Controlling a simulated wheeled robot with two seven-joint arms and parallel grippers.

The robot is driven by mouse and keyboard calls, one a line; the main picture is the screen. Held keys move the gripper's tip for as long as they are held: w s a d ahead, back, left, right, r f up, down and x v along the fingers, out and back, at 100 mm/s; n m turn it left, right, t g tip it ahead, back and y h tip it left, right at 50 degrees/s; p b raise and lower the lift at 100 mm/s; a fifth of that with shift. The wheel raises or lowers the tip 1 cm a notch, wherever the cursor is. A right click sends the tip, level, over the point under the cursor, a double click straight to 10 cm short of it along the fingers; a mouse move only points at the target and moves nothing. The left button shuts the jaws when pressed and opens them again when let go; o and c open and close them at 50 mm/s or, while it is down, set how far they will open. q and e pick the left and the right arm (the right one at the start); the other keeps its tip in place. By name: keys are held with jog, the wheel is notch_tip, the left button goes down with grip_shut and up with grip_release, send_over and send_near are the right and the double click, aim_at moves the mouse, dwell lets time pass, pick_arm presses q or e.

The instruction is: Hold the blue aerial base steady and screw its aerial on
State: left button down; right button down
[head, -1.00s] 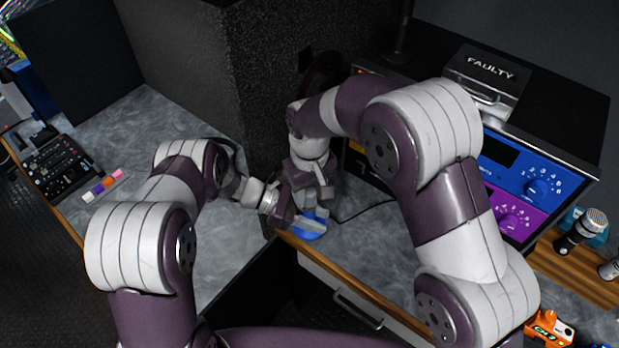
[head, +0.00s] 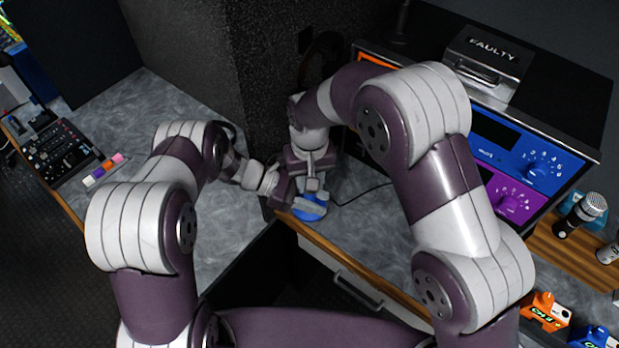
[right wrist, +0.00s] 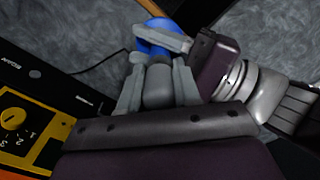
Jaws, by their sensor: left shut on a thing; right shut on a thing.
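The blue aerial base (head: 316,198) stands on the grey worktop near its front edge, below the middle of the head view. My left gripper (head: 308,207) comes in from the left and is shut on the base, its fingers lying across it. My right gripper (head: 313,183) points down just above the base and is shut. In the right wrist view its fingers (right wrist: 158,72) close around a grey cylindrical piece (right wrist: 157,88), apparently the aerial, directly over the blue base (right wrist: 148,45). The fingers hide the joint between piece and base, so I cannot tell whether the thread is engaged.
A rack with blue and purple panels (head: 530,160) stands close on the right, with a box marked FAULTY (head: 487,60) on top. A dark pillar (head: 265,80) stands behind the grippers. Microphones (head: 580,215) stand at the right.

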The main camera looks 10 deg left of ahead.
jog(key=c, duration=0.8)
grip_release()
jog(key=shift+r, duration=2.3)
jog(key=o, duration=0.6)
jog(key=shift+c, duration=0.2)
